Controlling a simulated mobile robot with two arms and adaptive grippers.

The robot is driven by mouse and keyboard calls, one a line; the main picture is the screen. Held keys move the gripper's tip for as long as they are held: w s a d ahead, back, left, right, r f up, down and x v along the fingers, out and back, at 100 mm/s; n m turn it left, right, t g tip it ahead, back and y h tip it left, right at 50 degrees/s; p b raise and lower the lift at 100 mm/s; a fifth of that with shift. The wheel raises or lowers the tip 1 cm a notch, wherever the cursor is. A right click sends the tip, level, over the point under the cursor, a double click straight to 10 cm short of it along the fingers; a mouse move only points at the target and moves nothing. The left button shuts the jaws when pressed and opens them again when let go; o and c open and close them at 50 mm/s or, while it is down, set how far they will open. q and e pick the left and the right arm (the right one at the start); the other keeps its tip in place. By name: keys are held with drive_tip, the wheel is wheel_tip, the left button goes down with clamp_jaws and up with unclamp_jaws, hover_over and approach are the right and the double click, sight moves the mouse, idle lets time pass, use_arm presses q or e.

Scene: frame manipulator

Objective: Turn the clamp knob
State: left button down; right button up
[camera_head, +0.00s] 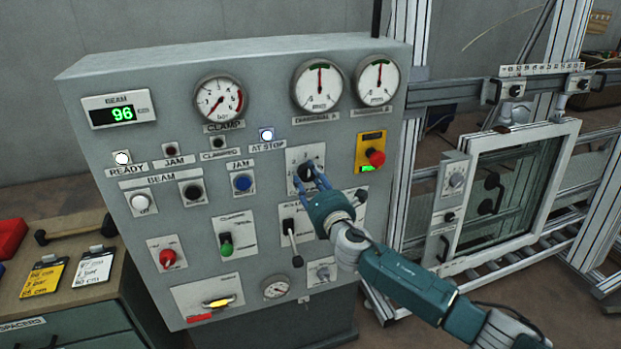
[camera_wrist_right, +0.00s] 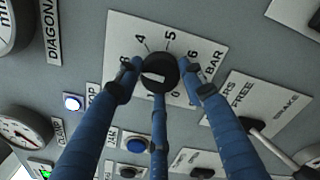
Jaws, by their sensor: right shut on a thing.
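The clamp knob (camera_head: 306,172) is a black round knob on a white numbered plate in the upper middle of the grey control panel. In the right wrist view the knob (camera_wrist_right: 160,72) has a white pointer bar, and numbers and the word BAR surround it. My right gripper (camera_head: 311,181) reaches the knob from the lower right. In the wrist view its blue fingers (camera_wrist_right: 161,84) are closed around the knob, two at the sides and one below. The CLAMP gauge (camera_head: 219,99) is at the upper left of the knob. My left gripper is not in view.
A yellow box with a red button (camera_head: 375,157) is right of the knob. A black lever (camera_head: 290,230) is just below my gripper. A blue button (camera_head: 242,183) is to the left. A framed window (camera_head: 515,185) stands right of the panel. A workbench (camera_head: 60,290) is at lower left.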

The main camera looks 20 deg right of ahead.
drive_tip(key=shift+s+a+f, duration=0.1)
drive_tip(key=shift+a+f, duration=0.2)
drive_tip(key=shift+f, duration=0.15)
drive_tip(key=o, duration=1.1)
drive_tip(key=shift+o, duration=0.2)
drive_tip(key=shift+r, duration=0.1)
drive_tip(key=shift+r, duration=0.1)
drive_tip(key=s, duration=1.1)
drive_tip(key=shift+s+d, duration=0.2)
drive_tip(key=shift+s, duration=0.2)
